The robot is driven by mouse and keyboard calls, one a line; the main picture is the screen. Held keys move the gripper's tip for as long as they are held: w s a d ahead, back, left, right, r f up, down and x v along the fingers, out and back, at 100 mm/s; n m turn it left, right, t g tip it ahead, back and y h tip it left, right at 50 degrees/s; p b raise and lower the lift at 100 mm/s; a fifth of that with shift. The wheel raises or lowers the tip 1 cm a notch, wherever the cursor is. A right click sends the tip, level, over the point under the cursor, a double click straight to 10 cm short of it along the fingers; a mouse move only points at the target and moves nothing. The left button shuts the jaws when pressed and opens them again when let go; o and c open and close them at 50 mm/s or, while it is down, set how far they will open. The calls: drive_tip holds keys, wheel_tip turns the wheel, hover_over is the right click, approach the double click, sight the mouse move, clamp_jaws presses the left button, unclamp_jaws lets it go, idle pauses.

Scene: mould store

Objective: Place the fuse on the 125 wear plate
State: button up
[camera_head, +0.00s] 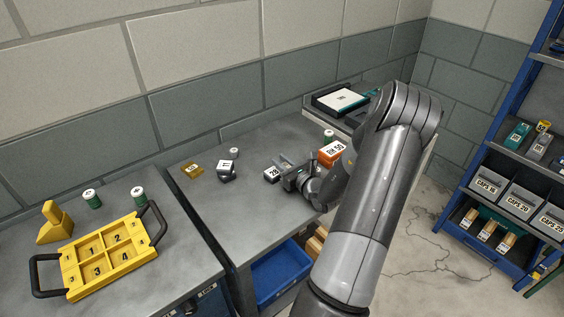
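A small brass-yellow plate (192,170) lies flat at the left of the middle bench; its mark is too small to read surely, but it may be the 125 wear plate. I cannot pick out the fuse with certainty. A small pale-topped grey cylinder (234,153) stands upright right of the plate, apart from it, and may be the fuse. My gripper (284,172) is low over the right part of the bench, well right of both. Its fingers are beside a dark block labelled 29 (271,175); whether they touch it is unclear, and their gap is hard to see.
A dark marked block (227,172) stands near the plate. An orange RH 50 box (331,153) and a green-white cylinder (328,136) are behind my gripper. A blue bin (280,272) sits below. The bench front is clear.

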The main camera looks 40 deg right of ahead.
drive_tip(key=o, duration=0.4)
drive_tip(key=shift+c, duration=0.2)
